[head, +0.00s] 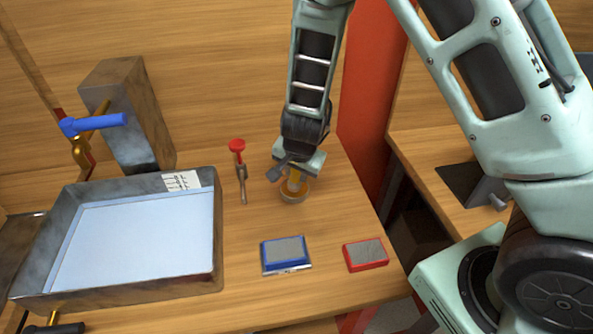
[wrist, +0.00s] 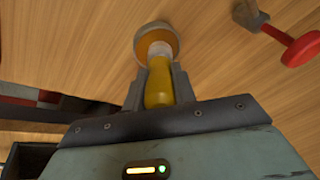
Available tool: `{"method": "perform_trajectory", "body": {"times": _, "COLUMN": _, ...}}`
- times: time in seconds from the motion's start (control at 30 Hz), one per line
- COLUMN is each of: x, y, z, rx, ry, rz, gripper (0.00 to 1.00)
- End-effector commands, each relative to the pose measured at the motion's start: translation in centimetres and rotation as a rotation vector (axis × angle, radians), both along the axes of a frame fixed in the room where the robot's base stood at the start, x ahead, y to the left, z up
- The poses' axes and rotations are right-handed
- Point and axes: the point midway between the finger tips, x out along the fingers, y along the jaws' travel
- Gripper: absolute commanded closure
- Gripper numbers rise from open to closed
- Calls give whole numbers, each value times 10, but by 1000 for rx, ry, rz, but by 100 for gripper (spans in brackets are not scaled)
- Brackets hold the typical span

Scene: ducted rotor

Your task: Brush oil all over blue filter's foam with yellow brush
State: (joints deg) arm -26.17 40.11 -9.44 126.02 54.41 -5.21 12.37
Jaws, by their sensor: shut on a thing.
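My gripper (head: 292,172) is shut on the yellow brush (wrist: 158,88); its yellow handle lies between the fingers in the wrist view. The brush's lower end is at a small round dish (head: 296,190) with amber contents, which also shows in the wrist view (wrist: 156,37). I cannot tell whether the bristles touch the oil. The blue filter (head: 287,255), a blue frame around a grey foam pad, lies flat on the table in front of the dish, apart from my gripper.
A red-framed filter (head: 366,255) lies right of the blue one, near the table's edge. A red-topped tool (head: 238,157) is left of the dish. A large metal basin (head: 218,245) with a blue-handled tap (head: 95,123) fills the left. Bare wood lies between basin and filters.

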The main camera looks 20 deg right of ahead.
Motion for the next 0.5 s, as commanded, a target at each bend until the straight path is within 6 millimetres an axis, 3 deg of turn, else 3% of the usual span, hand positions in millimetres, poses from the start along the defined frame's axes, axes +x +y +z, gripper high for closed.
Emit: {"method": "perform_trajectory", "body": {"times": 0.5, "x": 0, "y": 0, "z": 36, "rx": 0, "ry": 1, "rz": 0, "gripper": 96}}
